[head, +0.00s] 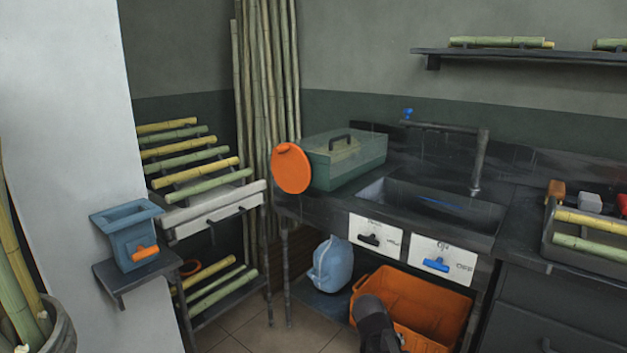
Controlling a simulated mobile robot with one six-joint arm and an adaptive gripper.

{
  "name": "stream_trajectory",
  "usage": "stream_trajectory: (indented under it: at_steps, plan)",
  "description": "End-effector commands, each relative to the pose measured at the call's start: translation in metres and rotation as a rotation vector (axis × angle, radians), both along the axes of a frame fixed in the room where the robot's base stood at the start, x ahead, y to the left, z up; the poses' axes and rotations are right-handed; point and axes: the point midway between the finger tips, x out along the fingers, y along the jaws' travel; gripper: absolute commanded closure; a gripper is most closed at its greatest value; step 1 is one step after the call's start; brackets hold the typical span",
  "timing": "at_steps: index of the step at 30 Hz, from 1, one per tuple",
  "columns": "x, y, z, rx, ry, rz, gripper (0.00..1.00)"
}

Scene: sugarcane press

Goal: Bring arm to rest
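A dark grey rounded part of my arm rises from the bottom edge of the head view, right of the middle, in front of the orange crate (440,300) under the counter. No gripper fingers can be made out. I see nothing held by the arm.
The dark counter (340,206) carries a sink (430,208), a green toolbox (346,160), an orange disc (291,168) and, at right, a tray of cane (590,240). A blue container (332,264) is below. A cane rack (205,208) and a blue wall-shelf box (128,232) stand left. Floor (275,330) is partly clear.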

Motion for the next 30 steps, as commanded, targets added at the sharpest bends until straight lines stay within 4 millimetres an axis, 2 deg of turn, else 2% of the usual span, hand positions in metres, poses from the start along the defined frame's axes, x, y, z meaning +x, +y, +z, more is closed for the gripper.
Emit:
stream_trajectory:
  at_steps: [1,6,18,20,30]
  plan:
    - [-0.014,0.001,-0.004,0.057,0.021,-0.029,0.41]
    - [-0.043,0.012,-0.015,0.222,0.084,-0.100,0.41]
    - [-0.084,0.032,-0.020,0.457,0.178,-0.187,0.41]
    - [-0.088,0.035,-0.019,0.485,0.190,-0.197,0.41]
    - [-0.086,0.035,0.015,0.477,0.186,-0.193,0.41]
